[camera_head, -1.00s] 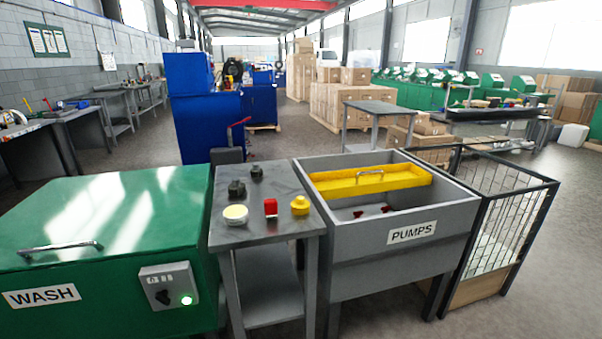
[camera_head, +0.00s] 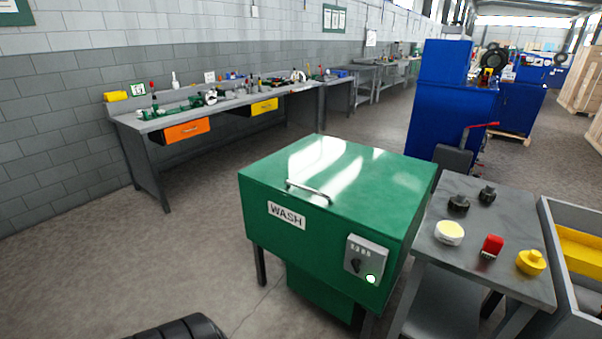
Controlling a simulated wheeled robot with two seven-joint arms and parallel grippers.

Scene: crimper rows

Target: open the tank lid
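The green wash tank (camera_head: 330,243) stands on legs in the middle of the head view, with a WASH label on its front. Its green lid (camera_head: 345,172) lies flat and closed on top. A metal bar handle (camera_head: 309,192) runs along the lid's front edge. A grey control box (camera_head: 366,260) with a dark knob and a lit green light is on the tank's front right. Neither of my grippers is in view.
A grey table (camera_head: 486,222) with small parts on it stands right of the tank. Part of a grey bin (camera_head: 573,219) with a yellow tray is at the right edge. A workbench (camera_head: 222,112) lines the wall.

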